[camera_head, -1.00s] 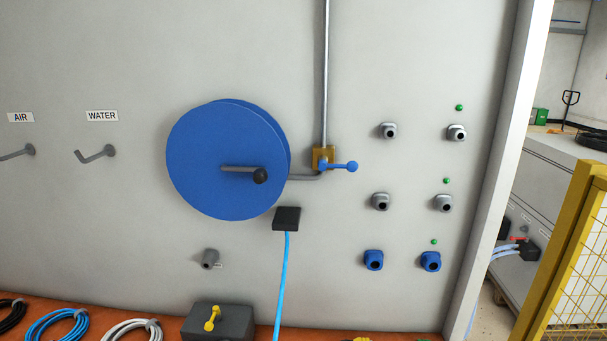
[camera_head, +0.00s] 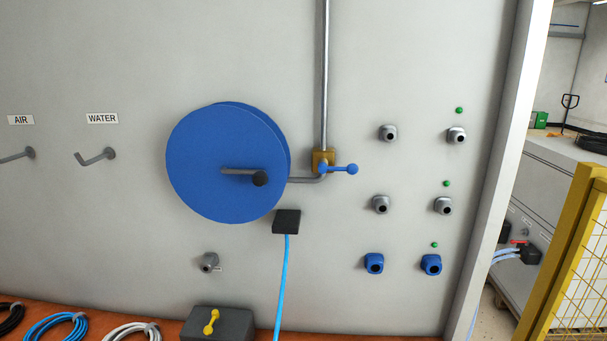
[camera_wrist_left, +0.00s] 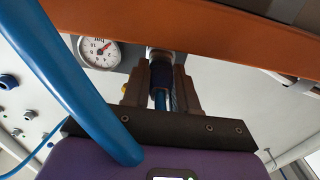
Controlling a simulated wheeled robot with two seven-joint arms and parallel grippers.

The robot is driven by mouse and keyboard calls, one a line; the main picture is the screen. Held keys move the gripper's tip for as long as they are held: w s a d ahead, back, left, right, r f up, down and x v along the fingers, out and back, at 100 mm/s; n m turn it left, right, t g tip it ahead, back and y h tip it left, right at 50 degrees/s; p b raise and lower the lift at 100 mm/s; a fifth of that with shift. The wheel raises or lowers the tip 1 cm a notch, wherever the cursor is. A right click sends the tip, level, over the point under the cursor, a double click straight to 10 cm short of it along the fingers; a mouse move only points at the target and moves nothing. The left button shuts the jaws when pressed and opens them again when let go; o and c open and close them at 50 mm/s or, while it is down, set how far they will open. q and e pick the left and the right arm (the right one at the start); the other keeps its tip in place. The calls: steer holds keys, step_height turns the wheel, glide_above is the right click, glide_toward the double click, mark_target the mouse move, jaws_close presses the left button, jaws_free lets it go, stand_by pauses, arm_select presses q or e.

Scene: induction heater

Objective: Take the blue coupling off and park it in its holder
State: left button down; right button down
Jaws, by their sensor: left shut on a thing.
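In the left wrist view my left gripper (camera_wrist_left: 161,88) is shut around a dark blue coupling (camera_wrist_left: 160,73). A blue hose hangs from the coupling between the fingers. The coupling's upper end meets a pale metal fitting (camera_wrist_left: 155,52) under an orange beam; I cannot tell whether they are still joined. No gripper shows in the head view, and my right gripper is in neither view. In the head view a grey stub (camera_head: 208,261) with a small tag sticks out of the wall; I cannot tell whether it is the coupling's holder.
A round gauge (camera_wrist_left: 98,51) sits left of the fitting. A thick blue hose (camera_wrist_left: 75,80) crosses the wrist view close to the camera. The wall carries a blue reel (camera_head: 222,165), a blue-handled valve (camera_head: 324,162) and several sockets. A grey box (camera_head: 232,324) stands on the orange bench.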

arm_select(q)
steer(key=s, duration=0.6)
steer(key=shift+a, duration=0.25)
stand_by(0.9)
